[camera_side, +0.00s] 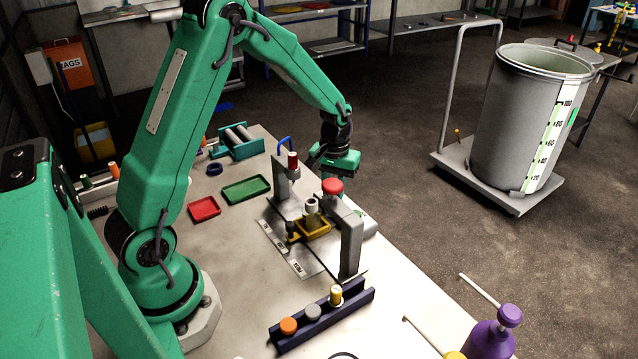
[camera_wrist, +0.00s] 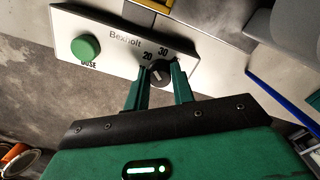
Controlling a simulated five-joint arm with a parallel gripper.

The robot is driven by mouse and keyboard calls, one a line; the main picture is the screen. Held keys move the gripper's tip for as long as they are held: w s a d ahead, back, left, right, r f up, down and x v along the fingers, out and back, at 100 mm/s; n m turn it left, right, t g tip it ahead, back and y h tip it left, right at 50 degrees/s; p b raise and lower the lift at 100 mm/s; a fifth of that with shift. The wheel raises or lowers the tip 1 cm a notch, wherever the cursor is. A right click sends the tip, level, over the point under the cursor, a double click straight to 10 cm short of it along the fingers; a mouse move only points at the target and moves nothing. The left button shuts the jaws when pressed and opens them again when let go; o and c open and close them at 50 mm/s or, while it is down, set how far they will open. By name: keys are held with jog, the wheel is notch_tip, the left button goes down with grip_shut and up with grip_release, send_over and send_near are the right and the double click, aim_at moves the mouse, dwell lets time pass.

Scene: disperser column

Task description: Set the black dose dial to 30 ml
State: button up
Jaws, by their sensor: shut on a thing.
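The black dose dial (camera_wrist: 159,74) sits on a pale panel (camera_wrist: 125,42) marked "Bexholt", with the numbers 20 and 30 beside the dial. A light pointer mark shows on the dial, but it is too small to tell which number it points at. My gripper (camera_wrist: 158,88) has one finger on each side of the dial and is shut on it. In the side view my gripper (camera_side: 335,165) is at the far side of the bench fixture, and the dial is hidden there.
A green button (camera_wrist: 86,47) marked "DOSE" is on the same panel, left of the dial. A grey column stand with a red knob (camera_side: 333,186) is close to my gripper. A blue rack (camera_side: 320,318) holds several coloured caps. A large grey drum (camera_side: 520,130) stands off the bench.

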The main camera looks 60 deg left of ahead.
jog(key=shift+m, duration=1.8)
jog(key=o, duration=1)
jog(key=shift+r, duration=0.15)
jog(key=shift+r, duration=3.8)
